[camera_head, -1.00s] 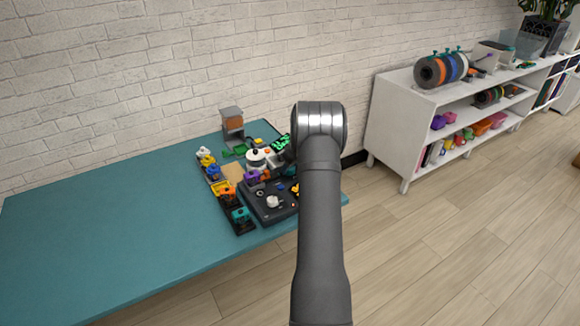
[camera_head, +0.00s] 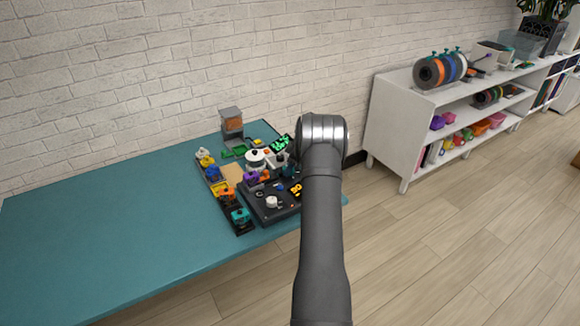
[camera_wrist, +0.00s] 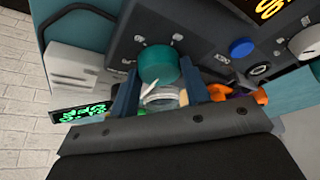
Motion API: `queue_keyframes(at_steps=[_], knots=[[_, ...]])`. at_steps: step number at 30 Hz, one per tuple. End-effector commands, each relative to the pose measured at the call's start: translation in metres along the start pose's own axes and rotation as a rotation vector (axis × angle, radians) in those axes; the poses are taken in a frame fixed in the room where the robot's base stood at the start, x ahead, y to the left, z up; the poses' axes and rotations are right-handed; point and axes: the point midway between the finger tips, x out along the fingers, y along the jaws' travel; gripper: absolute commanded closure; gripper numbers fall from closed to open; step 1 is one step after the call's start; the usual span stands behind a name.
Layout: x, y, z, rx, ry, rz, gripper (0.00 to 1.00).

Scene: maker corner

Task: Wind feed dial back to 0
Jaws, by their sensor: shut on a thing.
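The feed dial (camera_wrist: 158,63) is a round teal knob on a dark control panel (camera_wrist: 205,35) in the wrist view. White marks show on the panel around it, too small to read surely. My gripper (camera_wrist: 158,82) has its two dark blue fingers on either side of the dial, shut on it. A pale pointed piece (camera_wrist: 150,88) shows at the dial's lower edge; I cannot tell whether it is the dial's pointer. In the head view my arm hides most of the dial and gripper beside the dark control box (camera_head: 262,212).
A blue button (camera_wrist: 241,47), a white knob (camera_wrist: 307,42) and an orange display lie on the panel. A green-lit display (camera_wrist: 82,112) and an orange part (camera_wrist: 247,93) are close by. The teal table (camera_head: 110,230) is clear at left.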

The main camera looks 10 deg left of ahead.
Motion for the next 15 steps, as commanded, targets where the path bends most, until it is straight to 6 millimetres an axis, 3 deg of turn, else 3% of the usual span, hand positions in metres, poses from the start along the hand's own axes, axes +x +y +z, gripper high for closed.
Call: queue_keyframes(at_steps=[10,11,13,15], knots=[[0.0004,-0.0002,0.0000,-0.003,0.000,-0.001,0.80],[0.0004,-0.0002,0.0000,-0.003,0.000,-0.001,0.51],[0.0004,-0.0002,0.0000,-0.002,0.000,-0.001,0.38],[0.0003,-0.0001,0.0000,-0.002,0.000,-0.001,0.36]])
